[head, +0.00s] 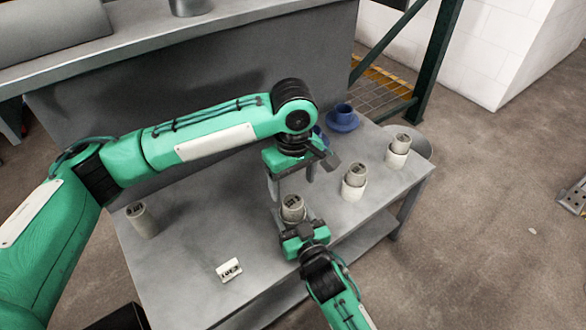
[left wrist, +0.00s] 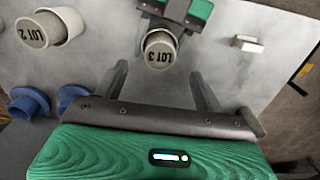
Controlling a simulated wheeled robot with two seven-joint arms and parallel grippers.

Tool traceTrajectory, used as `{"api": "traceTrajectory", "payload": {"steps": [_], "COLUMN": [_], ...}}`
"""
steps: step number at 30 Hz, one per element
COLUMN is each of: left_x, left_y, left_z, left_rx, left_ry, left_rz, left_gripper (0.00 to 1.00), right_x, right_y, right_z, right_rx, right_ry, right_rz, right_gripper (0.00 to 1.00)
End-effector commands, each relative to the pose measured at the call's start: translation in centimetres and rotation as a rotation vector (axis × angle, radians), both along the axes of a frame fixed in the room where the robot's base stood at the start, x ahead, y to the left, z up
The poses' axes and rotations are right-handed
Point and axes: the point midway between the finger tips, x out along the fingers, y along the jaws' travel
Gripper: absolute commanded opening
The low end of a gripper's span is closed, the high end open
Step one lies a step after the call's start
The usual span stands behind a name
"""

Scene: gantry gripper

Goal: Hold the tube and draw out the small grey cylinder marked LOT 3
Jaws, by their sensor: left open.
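The small grey cylinder marked LOT 3 (left wrist: 158,50) shows its dark lettered top in the left wrist view; in the head view it (head: 293,203) stands upright near the table's middle. The tube around it is mostly hidden by my right gripper (head: 294,222), whose fingers lie on both sides of it and appear closed on it. My left gripper (head: 291,182) is open and empty, pointing down just behind and above the cylinder. In the left wrist view its two fingers (left wrist: 158,72) are spread on either side of the cylinder, apart from it.
A LOT 2 cylinder (head: 356,172) in a white tube (head: 352,190) stands to the right, with another similar pair (head: 400,143) beyond. A blue cup (head: 343,111) is behind. A lone grey cylinder (head: 142,221) and a white marked block (head: 229,270) are on the left and front of the table (head: 190,265).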

Motion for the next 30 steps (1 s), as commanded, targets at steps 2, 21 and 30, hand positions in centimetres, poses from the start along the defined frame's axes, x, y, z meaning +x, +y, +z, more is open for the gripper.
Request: {"api": "traceTrajectory", "payload": {"steps": [2,21,30], "left_x": [-0.1,0.0,0.0], "left_y": [0.1,0.0,0.0], "left_z": [-1.7,-8.0,-8.0], "left_rx": [0.002,-0.001,-0.001], "left_ry": [0.002,-0.001,-0.001], "left_rz": [0.001,-0.002,-0.002], "left_gripper": [0.71,0.71,0.41], "right_x": [0.0,0.0,0.0], "right_y": [0.0,0.0,0.0], "right_z": [0.0,0.0,0.0], "right_rx": [0.000,0.000,0.000], "right_ry": [0.000,0.000,0.000], "right_rz": [0.000,0.000,0.000], "right_gripper": [0.34,0.34,0.34]}}
